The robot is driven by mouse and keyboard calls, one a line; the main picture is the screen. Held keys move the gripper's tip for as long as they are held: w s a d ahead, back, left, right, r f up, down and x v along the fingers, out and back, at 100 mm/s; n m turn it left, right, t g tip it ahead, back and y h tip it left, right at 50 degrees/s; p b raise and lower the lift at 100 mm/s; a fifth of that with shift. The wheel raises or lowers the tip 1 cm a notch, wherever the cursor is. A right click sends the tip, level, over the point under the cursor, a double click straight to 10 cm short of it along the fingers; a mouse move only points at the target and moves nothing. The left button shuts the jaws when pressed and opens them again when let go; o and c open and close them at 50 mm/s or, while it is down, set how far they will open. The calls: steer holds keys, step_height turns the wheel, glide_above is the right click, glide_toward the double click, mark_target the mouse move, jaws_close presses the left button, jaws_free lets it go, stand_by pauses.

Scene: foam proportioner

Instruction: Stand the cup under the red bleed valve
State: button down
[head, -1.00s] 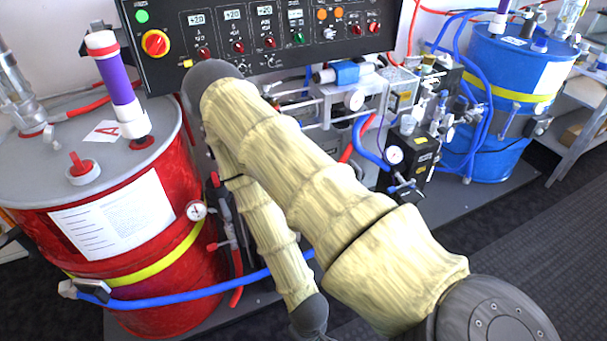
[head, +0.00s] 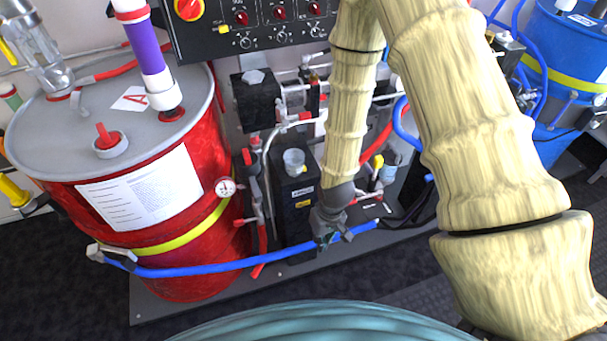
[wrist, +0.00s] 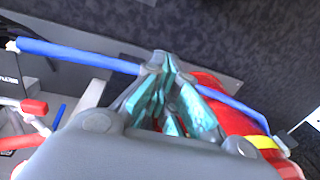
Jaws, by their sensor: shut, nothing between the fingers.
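A small clear cup-like vessel (head: 293,160) stands upright on top of a black pump box (head: 295,205), left of my forearm. I cannot tell if it is the task's cup. A pale bluish vessel (head: 389,170) shows partly behind my arm to the right. Small red valve handles (head: 247,157) sit on the fittings between the red drum and the black box; which one is the bleed valve is unclear. My gripper (head: 326,242) is shut and empty, pointing down beside the blue hose, right of the black box. In the wrist view its teal fingertips (wrist: 165,65) come together over the hose.
A blue hose (head: 220,267) crosses low in front of the black box. A control panel (head: 245,30) hangs above. A blue drum (head: 555,60) is far right. Dark floor lies in front.

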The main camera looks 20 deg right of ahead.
steer(key=w+d+r+n+h, duration=0.1)
steer(key=w+r+n, duration=0.1)
steer(key=w+r, duration=1.4)
steer(key=f+p, duration=0.1)
steer(key=f, duration=0.4)
steer(key=f+p, duration=0.1)
steer(key=f, duration=0.2)
steer(key=shift+w+a+p, duration=0.15)
steer(key=shift+w+p, duration=0.1)
steer(key=shift+p, duration=0.1)
steer(key=shift+w+a, duration=0.2)
steer(key=shift+w, duration=0.55)
